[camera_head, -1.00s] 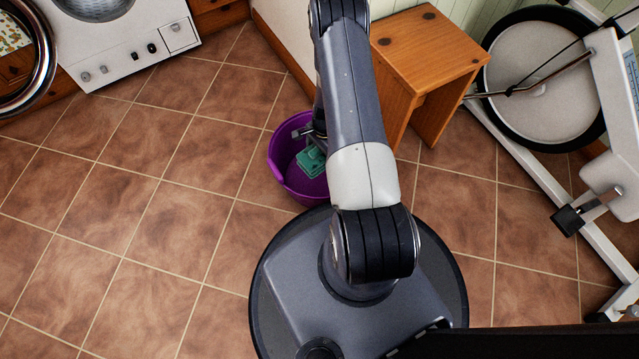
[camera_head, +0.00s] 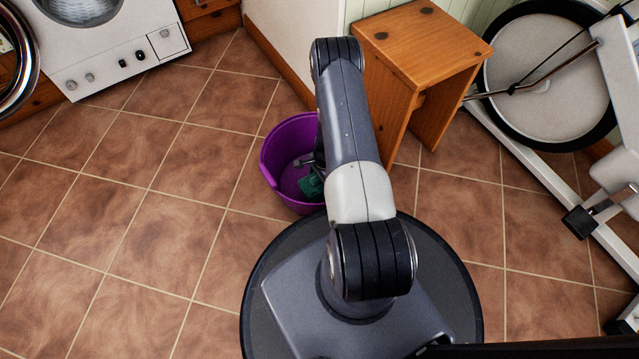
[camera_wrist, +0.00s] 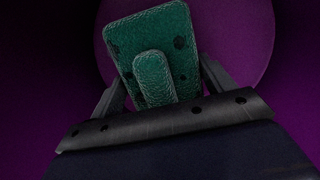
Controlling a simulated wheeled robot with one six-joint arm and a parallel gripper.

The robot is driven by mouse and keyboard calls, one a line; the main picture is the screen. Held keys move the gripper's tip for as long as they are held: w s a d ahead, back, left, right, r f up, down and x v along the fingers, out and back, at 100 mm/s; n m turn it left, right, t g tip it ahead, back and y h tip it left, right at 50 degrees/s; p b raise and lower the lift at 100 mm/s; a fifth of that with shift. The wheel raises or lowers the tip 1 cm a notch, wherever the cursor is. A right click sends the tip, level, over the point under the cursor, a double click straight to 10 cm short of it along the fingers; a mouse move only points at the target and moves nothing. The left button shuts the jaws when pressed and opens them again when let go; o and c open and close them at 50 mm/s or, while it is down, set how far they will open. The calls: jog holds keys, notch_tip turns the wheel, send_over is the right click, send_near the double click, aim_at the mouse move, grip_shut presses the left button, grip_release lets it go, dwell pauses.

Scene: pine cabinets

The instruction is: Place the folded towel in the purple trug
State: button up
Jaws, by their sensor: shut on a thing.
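The purple trug (camera_head: 268,158) stands on the tiled floor just beyond my base, beside the wooden stool. The folded towel (camera_head: 311,187) is green and shows inside the trug, partly hidden by my arm. In the wrist view the towel (camera_wrist: 180,50) is between my two fingers, with the purple trug floor (camera_wrist: 235,45) and walls around it. My gripper (camera_wrist: 160,85) is shut on the towel, low inside the trug. I cannot tell whether the towel touches the trug's bottom.
A wooden stool (camera_head: 425,40) stands close to the right of the trug. A white exercise bike (camera_head: 545,80) is at the right. A white washing machine (camera_head: 120,50) is at the upper left. The tiled floor (camera_head: 130,220) at left is clear.

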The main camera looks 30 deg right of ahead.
jog(key=shift+f, duration=0.5)
jog(key=shift+f, duration=0.2)
jog(key=o, duration=1.4)
jog(key=shift+r, duration=0.2)
jog(key=r+p, duration=0.1)
jog(key=r, duration=0.3)
jog(key=d+r+p, duration=0.1)
jog(key=r+p, duration=0.1)
jog(key=r, duration=0.2)
jog(key=r+p, duration=0.2)
jog(key=r, duration=0.2)
jog(key=shift+d, duration=0.4)
jog(key=shift+f, duration=0.15)
